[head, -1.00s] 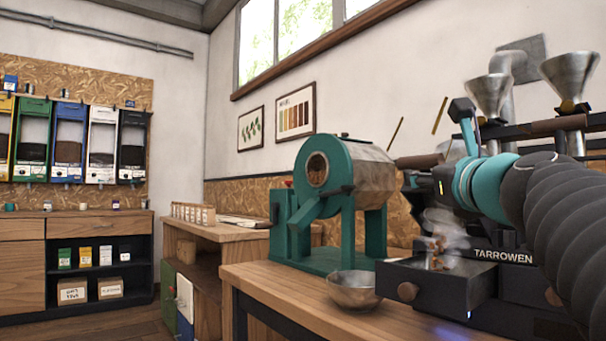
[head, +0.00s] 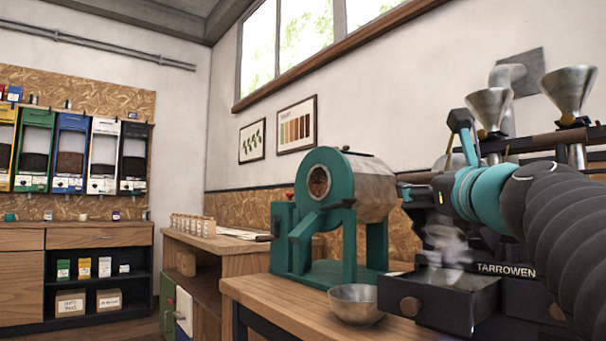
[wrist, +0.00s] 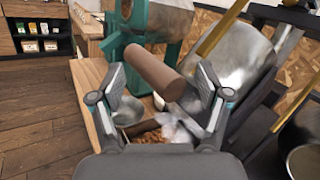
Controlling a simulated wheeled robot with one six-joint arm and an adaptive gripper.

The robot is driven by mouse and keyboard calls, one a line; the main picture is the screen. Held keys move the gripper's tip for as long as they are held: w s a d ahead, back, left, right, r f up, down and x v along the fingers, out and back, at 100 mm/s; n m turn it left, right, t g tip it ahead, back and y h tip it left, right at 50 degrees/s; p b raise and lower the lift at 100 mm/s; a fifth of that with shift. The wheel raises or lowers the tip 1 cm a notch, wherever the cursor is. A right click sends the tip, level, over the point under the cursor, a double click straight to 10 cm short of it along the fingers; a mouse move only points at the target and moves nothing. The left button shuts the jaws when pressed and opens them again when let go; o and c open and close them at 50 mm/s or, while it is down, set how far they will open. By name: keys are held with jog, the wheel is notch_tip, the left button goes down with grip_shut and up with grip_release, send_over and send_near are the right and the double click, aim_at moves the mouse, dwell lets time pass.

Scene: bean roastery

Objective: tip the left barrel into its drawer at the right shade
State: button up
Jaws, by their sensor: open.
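The left barrel (wrist: 236,62) is a grey metal drum, tilted, on the right of the wrist view. Its brown wooden handle (wrist: 152,70) runs between the spread fingers of my gripper (wrist: 165,82). The fingers stand apart on either side and do not clamp it. My gripper is at the front of the machine in the head view (head: 428,190), where the barrel is mostly hidden behind it. The open dark drawer (head: 432,301) has a round wooden knob. Brown beans (wrist: 150,136) lie in it in the wrist view, with pale smoke (head: 445,245) above.
A metal bowl (head: 356,304) stands on the wooden bench (head: 285,301) left of the drawer. A teal roaster (head: 318,215) stands behind it. Two metal funnels (head: 567,92) top the machine. A colour chart (head: 297,125) hangs on the wall.

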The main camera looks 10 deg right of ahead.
notch_tip(320, 180, up, 10)
jog(key=shift+f, duration=0.15)
dwell(0.3)
dwell(2.2)
